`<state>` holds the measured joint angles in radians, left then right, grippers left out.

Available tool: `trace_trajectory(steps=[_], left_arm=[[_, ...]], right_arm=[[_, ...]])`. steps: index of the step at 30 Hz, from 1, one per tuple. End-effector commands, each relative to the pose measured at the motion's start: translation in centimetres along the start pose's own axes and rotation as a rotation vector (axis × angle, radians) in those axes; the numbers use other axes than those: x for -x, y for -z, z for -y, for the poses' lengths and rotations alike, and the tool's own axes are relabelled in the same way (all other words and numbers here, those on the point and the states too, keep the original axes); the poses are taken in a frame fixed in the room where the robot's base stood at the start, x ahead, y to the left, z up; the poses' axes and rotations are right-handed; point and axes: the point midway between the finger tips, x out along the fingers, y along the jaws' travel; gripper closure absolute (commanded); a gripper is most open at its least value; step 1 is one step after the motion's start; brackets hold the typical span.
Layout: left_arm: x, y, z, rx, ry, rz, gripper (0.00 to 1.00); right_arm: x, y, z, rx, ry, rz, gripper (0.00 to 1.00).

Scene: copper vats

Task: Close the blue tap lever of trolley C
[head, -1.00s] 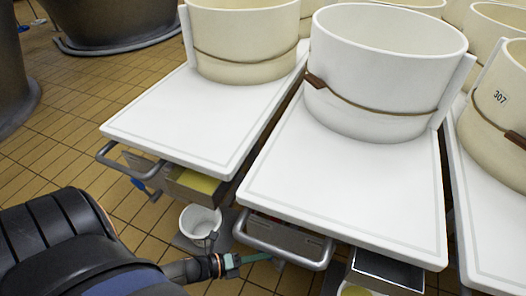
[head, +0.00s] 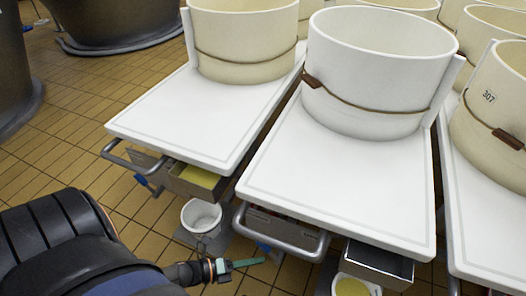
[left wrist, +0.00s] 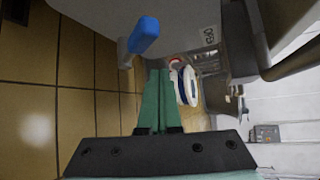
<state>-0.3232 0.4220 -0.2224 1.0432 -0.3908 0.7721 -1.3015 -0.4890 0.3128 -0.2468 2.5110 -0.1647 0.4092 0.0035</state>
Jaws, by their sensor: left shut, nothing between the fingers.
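A blue tap lever (left wrist: 143,35) shows in the left wrist view, above and slightly left of my fingertips, on the grey underside of a trolley. In the head view a small blue part (head: 263,247) shows below the handle of the middle trolley (head: 335,190). Another blue part (head: 141,180) is under the left trolley. No letter C is readable. My left gripper (head: 246,263) is low in front of the middle trolley, its green fingers shut and empty. In the left wrist view the fingers (left wrist: 158,98) appear apart from the lever. My right gripper is out of view.
A tubular handle (head: 282,236) projects just above my left fingers. A white bucket (head: 201,214) stands on the floor to their left. An open drawer (head: 380,262) is to the right. Large vats (head: 380,75) stand on the trolleys. Tiled floor is open at left.

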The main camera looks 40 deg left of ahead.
Motion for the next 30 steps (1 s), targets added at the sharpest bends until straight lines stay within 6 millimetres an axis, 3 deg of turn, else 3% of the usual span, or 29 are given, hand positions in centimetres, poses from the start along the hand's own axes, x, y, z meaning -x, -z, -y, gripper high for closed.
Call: trace_trajectory(steps=[1, 8, 30], left_arm=[[0.7, 0.5, -1.1, 0.003, -0.003, 0.001, 1.00], [2.6, 1.5, -3.1, 0.001, 0.001, 0.000, 1.00], [3.0, 1.7, -3.3, 0.000, 0.005, -0.001, 1.00]], right_arm=[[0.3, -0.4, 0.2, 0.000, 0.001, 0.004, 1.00], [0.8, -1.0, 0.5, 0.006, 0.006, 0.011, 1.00], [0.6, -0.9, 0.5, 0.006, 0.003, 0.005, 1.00]])
